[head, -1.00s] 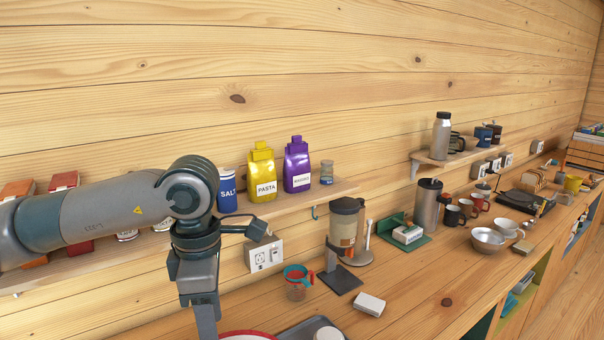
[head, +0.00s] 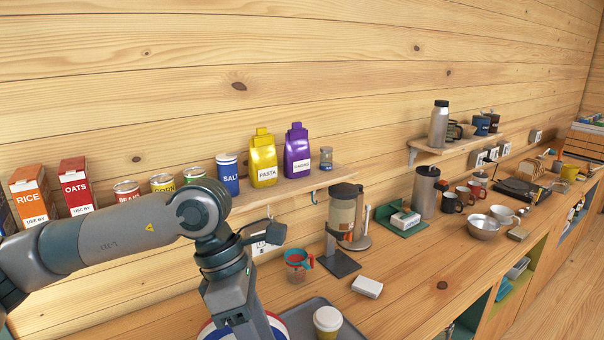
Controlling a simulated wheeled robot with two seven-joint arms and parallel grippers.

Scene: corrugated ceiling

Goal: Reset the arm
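My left arm (head: 130,232) comes in from the left in the head view. Its elbow or wrist joint bends down in front of the wall shelf, and its lower link runs out at the bottom edge. The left gripper itself is below the picture and does not show. My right arm and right gripper do not show either.
A wall shelf (head: 345,174) holds a rice box (head: 33,197), an oats box (head: 76,187), cans, a salt canister (head: 228,175) and pasta (head: 263,160). Below, the wooden counter (head: 410,285) holds a measuring cup (head: 297,266), a tray (head: 297,318), a paper cup (head: 327,321) and a dispenser (head: 343,220).

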